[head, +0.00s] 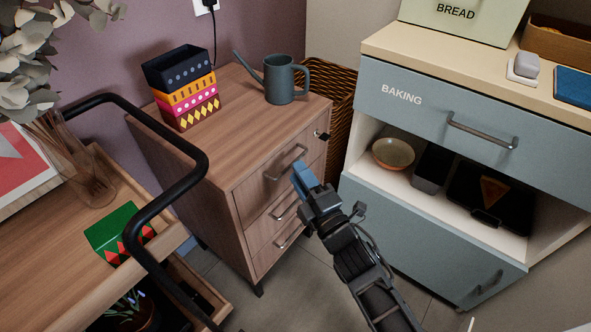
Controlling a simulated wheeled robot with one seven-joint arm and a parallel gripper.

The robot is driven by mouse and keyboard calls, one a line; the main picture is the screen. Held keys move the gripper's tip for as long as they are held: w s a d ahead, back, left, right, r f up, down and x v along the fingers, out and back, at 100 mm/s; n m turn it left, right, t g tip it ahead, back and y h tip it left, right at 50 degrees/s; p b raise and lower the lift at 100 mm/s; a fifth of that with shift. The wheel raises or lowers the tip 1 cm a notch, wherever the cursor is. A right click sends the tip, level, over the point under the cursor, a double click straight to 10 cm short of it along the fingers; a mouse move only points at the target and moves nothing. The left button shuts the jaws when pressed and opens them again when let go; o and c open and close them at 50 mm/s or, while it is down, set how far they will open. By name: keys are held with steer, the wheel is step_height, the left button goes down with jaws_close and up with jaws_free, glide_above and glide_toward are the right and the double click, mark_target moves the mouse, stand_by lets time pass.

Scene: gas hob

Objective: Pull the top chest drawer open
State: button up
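The wooden chest (200,170) stands left of centre in the head view, with three drawers in its front. The top drawer (255,191) looks flush with the chest front and has a curved metal bar handle (287,162). A small dark piece with a metal lock or key sits at its upper right corner. My gripper (299,172) has blue fingertips and is just in front of the top drawer, close to the lower right of the handle. From this angle I cannot tell whether the fingers touch the handle or how far apart they are.
Patterned boxes (182,88) and a grey-green watering can (280,79) stand on the chest. A blue cabinet (430,235) with a baking drawer (440,100) is on the right. A wooden cart with a black rail (195,150) is at the left. Floor shows between them.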

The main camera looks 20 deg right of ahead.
steer(key=shift+x, duration=1.25)
steer(key=shift+c, duration=0.4)
jaws_close()
steer(key=shift+f, duration=0.1)
